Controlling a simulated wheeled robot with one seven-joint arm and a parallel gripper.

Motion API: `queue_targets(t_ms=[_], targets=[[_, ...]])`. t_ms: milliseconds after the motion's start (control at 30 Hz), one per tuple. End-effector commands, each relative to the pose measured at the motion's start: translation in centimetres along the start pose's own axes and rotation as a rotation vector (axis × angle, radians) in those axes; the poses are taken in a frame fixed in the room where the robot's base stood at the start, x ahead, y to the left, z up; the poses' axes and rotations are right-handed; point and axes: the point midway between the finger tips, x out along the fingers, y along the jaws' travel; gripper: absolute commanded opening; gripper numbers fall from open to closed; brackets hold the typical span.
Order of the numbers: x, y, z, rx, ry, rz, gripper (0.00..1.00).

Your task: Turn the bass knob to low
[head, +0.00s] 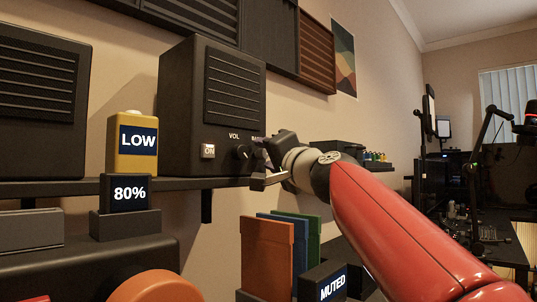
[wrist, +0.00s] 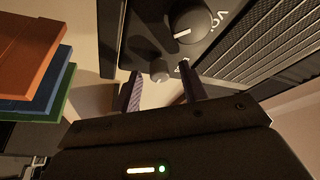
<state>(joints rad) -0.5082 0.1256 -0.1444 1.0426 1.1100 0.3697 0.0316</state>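The black speaker (head: 181,110) stands on a wall shelf. Its front has a lit ON switch (head: 208,151) and a black VOL knob (head: 242,152). The VOL knob (wrist: 190,26), with a white pointer line, is large at the top of the wrist view. A smaller grey knob (wrist: 159,72), apparently the bass knob, shows between my fingers; its label is mostly covered, and I cannot read its setting. My gripper (head: 262,168) is at the speaker's lower right corner. In the wrist view my gripper (wrist: 162,76) is open, with gaps beside the small knob.
Orange, blue and green upright panels (head: 267,256) and a MUTED block (head: 324,284) sit below the shelf (head: 120,186), near my arm.

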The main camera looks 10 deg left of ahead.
Motion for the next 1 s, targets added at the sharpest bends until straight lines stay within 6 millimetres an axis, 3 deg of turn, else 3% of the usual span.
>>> queue_targets(t_ms=[33,333,667,1000], targets=[[-0.01,0.01,0.00,0.000,0.000,0.000,0.37],[-0.03,0.02,0.00,0.000,0.000,0.000,0.00],[-0.06,0.37,0.21,-0.048,-0.001,-0.020,0.00],[-0.10,0.81,0.25,-0.269,0.002,-0.112,0.00]])
